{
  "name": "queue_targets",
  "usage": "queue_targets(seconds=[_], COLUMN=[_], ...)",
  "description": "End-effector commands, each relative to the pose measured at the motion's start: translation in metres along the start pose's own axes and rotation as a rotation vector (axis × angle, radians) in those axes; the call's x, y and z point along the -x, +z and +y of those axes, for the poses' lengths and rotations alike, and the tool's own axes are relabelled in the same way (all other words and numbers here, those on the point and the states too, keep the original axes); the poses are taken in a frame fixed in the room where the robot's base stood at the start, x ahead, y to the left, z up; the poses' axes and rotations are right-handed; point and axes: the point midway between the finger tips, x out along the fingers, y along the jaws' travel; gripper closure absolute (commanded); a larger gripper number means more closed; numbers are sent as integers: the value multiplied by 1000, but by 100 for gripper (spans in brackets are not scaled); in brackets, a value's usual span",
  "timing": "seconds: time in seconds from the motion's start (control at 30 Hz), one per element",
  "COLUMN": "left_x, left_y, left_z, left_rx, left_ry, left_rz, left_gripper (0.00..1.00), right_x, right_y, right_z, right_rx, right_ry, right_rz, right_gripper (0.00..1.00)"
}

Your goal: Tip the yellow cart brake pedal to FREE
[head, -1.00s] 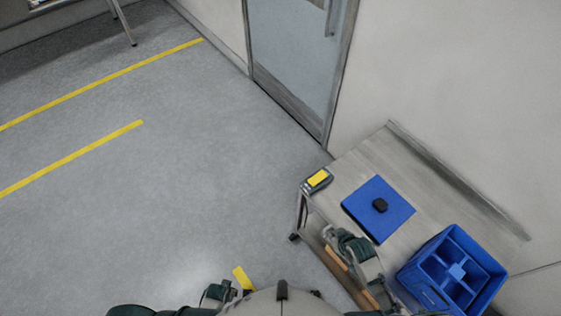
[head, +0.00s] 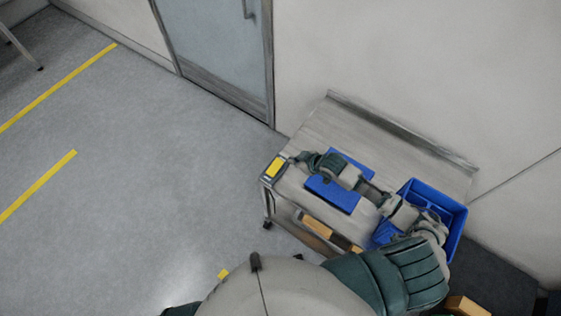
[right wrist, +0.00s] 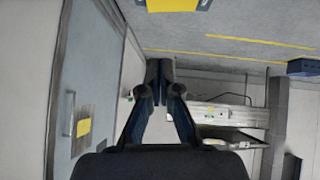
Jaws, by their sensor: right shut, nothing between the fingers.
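The yellow brake pedal (head: 275,168) sits in a dark housing at the left end of the grey cart (head: 312,130). Its tilt is too small to read. A yellow piece, likely the same pedal, shows at the top edge of the right wrist view (right wrist: 172,4). My right gripper (head: 291,160) reaches across the cart top, its tip just right of the pedal. Whether they touch is unclear. In the right wrist view its fingers (right wrist: 159,72) are together with nothing between them. My left gripper is not in view.
A blue mat (head: 332,196) lies on the cart, partly under my right arm. A blue divided bin (head: 452,222) stands at the cart's right, partly hidden by the arm. The wall and door (head: 215,50) are behind. The floor left of the cart is clear.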

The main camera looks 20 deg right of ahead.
Motion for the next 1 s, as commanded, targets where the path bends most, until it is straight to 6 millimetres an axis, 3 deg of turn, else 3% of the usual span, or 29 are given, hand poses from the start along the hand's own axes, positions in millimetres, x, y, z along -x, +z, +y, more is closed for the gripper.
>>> queue_targets(seconds=[0.17,0.6,0.8,1.0], left_x=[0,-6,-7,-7], left_y=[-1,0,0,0], left_z=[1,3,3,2], left_rx=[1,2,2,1], left_ry=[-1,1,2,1], left_rz=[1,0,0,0], left_gripper=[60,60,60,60], right_x=[-15,-104,-121,-127], right_y=[0,2,23,29], right_z=[1,0,0,0], right_rx=[-2,-2,-1,0], right_ry=[-1,-1,0,0], right_rz=[1,-1,0,1], right_gripper=[100,100,100,100])
